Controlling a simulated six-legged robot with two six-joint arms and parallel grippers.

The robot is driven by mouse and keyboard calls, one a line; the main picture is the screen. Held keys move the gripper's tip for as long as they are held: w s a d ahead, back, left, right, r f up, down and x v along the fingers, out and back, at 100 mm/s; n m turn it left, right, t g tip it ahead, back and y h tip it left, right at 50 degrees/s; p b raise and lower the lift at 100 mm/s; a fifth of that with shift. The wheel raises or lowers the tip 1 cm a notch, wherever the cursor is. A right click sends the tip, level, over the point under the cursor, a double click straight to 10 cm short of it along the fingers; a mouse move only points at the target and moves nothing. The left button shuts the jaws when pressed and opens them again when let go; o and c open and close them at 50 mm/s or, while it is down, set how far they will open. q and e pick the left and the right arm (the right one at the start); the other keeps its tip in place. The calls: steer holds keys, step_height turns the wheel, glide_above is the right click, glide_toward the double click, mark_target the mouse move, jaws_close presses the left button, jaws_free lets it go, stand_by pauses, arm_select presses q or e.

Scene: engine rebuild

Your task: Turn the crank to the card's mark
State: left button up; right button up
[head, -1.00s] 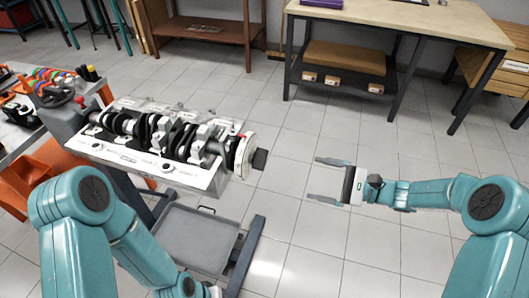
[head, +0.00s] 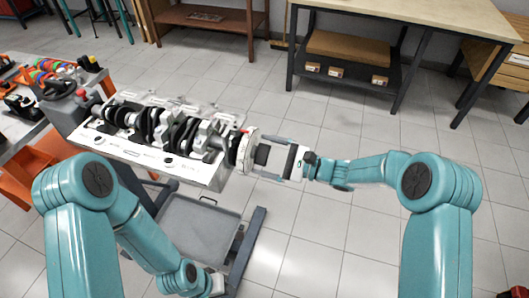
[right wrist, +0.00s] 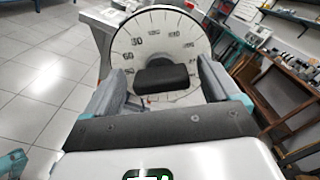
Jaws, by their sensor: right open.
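The crankshaft (head: 170,131) lies in a pale engine block (head: 150,158) on a stand. A white degree wheel (head: 245,149) with a black block-shaped handle (head: 263,154) is at its right end. In the right wrist view the wheel (right wrist: 160,38) shows numbers such as 30, 60 and 90, and the handle (right wrist: 162,77) is in front of its lower part. My right gripper (head: 257,157) is open, with its fingers on either side of the handle. My left gripper (head: 214,283) shows only partly at the bottom edge; its fingers are hidden. I cannot make out the card.
A grey tray (head: 195,230) sits low on the stand under the block. A bench with tools (head: 45,95) is at the left. A wooden-topped table (head: 410,15) stands at the back right.

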steer(key=shift+w+a, duration=0.1)
steer(key=shift+a, duration=0.3)
steer(key=c, duration=1)
steer(key=shift+o, duration=0.2)
steer(key=shift+m, duration=0.3)
steer(key=m, duration=0.3)
steer(key=shift+w+r, duration=0.1)
steer(key=shift+w, duration=0.05)
steer(key=shift+m, duration=1.6)
